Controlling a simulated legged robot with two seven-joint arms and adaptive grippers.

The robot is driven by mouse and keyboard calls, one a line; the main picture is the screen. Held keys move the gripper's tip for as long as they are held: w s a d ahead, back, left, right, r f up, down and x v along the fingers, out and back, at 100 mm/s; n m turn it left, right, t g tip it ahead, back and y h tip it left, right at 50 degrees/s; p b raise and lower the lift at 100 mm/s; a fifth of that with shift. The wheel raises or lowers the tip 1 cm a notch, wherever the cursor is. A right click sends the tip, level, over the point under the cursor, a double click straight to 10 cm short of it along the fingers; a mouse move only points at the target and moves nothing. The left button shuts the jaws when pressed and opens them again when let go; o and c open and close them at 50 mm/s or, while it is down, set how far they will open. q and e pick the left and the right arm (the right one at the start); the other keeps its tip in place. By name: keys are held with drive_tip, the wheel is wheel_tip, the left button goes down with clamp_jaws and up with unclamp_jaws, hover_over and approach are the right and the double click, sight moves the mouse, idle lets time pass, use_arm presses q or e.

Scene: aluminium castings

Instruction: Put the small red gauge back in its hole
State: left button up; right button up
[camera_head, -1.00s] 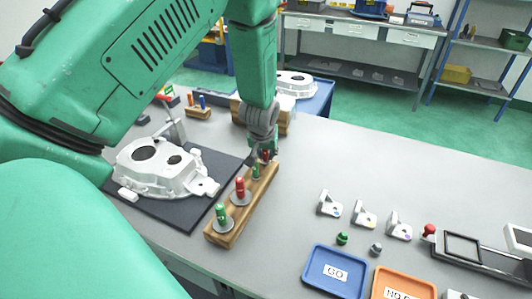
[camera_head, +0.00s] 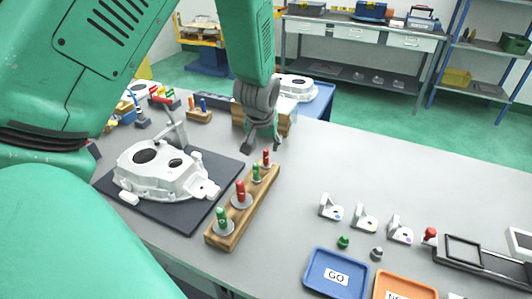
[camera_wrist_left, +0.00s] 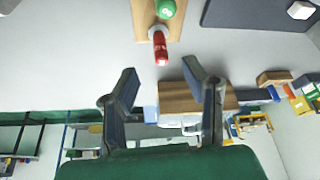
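The small red gauge (camera_head: 266,157) stands upright at the far end of the wooden gauge block (camera_head: 241,222), in line with a small green gauge (camera_head: 256,171), a larger red gauge (camera_head: 240,192) and a larger green gauge (camera_head: 221,217). My left gripper (camera_head: 262,146) is above and just beyond the small red gauge, apart from it. In the left wrist view the gripper (camera_wrist_left: 160,80) has its fingers spread and empty, with the small red gauge (camera_wrist_left: 160,50) ahead of them. The gauge's lower end is hard to make out. My right gripper is not in view.
A white casting (camera_head: 150,172) lies on a dark mat (camera_head: 178,218) left of the block. Angled brackets (camera_head: 364,217), a blue GO tray (camera_head: 336,274) and an orange tray (camera_head: 402,285) are on the right. The grey table between block and brackets is clear.

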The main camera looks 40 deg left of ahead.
use_arm(q)
drive_tip(key=shift+v, duration=1.8)
